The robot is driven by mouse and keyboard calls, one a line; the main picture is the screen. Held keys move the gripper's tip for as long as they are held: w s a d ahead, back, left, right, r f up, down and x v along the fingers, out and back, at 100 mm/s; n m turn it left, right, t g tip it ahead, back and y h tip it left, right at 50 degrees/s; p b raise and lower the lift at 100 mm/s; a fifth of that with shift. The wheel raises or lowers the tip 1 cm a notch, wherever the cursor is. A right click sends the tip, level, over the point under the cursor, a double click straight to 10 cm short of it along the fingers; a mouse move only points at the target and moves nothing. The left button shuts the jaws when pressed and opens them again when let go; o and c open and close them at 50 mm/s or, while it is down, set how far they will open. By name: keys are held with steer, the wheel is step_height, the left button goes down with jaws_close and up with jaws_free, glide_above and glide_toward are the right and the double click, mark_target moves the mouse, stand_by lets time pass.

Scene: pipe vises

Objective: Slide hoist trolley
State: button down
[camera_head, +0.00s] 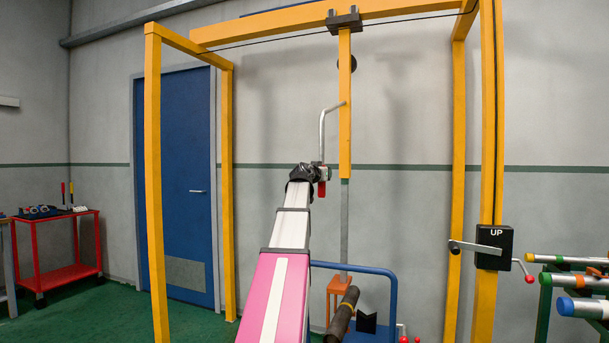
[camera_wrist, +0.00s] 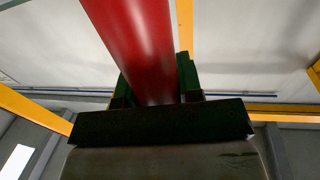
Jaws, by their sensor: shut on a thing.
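The hoist trolley (camera_head: 344,20) is a dark block on the yellow overhead beam (camera_head: 265,25), right of the beam's middle. A yellow mast (camera_head: 345,110) hangs from it, with a grey bar below. A bent silver handle (camera_head: 322,125) comes off the mast's left side and ends in a red grip (camera_head: 321,188). My gripper (camera_head: 315,174) is at the red grip, left of the mast. In the wrist view the red grip (camera_wrist: 135,45) runs between the dark green fingers of my gripper (camera_wrist: 157,92), which is shut on it. The fingertips are partly hidden in the head view.
Yellow gantry posts stand at left (camera_head: 155,190) and right (camera_head: 487,200). A crank box marked UP (camera_head: 493,246) is on the right post. A blue-railed cart (camera_head: 392,300) stands below the mast. A pipe rack (camera_head: 545,300) is at right, a red table (camera_head: 70,273) at left.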

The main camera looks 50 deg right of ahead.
steer(key=s+d, duration=0.4)
steer(key=s, duration=0.6)
steer(key=c, duration=0.8)
jaws_free()
steer(key=v, duration=1)
steer(key=shift+s+a, duration=0.15)
steer(key=shift+a, duration=0.15)
